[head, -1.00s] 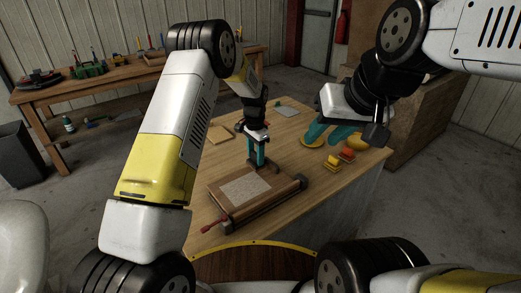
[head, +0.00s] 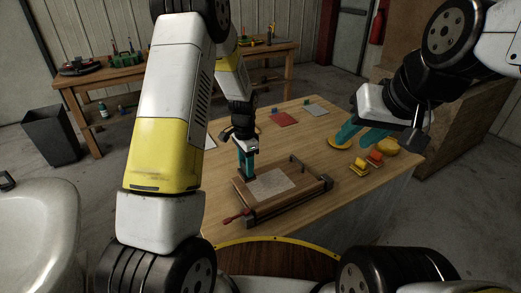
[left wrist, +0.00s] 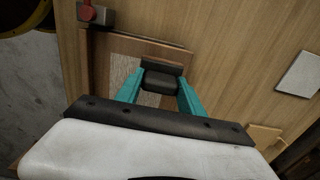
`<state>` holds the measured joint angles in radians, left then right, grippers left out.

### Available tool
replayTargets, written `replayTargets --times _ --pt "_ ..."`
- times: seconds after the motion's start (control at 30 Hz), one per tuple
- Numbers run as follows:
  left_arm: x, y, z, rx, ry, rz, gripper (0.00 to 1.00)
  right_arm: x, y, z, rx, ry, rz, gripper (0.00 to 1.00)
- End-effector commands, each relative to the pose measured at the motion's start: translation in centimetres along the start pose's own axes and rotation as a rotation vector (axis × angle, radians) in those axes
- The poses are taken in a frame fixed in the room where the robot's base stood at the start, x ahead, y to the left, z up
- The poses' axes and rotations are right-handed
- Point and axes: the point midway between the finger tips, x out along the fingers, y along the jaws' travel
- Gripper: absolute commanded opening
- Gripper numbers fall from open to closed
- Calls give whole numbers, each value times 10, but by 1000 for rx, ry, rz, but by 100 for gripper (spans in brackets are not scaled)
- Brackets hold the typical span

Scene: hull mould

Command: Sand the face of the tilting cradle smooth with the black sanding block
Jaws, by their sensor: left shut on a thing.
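The tilting cradle (head: 317,187) is a wooden board in a dark frame on the table, with a red handle (head: 233,218) at its near left corner. A rough grey patch (head: 272,183) marks its face; it also shows in the left wrist view (left wrist: 124,70). My left gripper (head: 246,168) is shut on the black sanding block (left wrist: 161,81), over the cradle's far left part. The fingers partly cover the patch in the left wrist view. I cannot tell whether the block touches the face. My right gripper (head: 362,134) is open and empty above the table's right side.
A red sheet (head: 284,119) and a grey sheet (head: 315,110) lie at the back. A workbench (head: 180,72) stands behind.

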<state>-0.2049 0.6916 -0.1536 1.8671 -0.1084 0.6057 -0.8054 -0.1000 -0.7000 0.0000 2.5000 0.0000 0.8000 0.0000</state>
Motion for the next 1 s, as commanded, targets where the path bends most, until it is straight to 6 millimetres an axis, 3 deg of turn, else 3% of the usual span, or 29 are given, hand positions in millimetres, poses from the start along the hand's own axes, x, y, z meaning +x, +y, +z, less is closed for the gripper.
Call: replayTargets --times 0.03,0.57,0.8,1.0 --pt "0 0 8 -2 1 0 13 0 0 0 0 0 0 36" --pt "-1 80 5 4 0 -1 13 0 0 0 0 0 0 36" --pt "20 80 5 0 0 0 13 0 0 0 0 0 0 36" --pt "25 80 5 0 0 0 13 0 0 0 0 0 0 36"
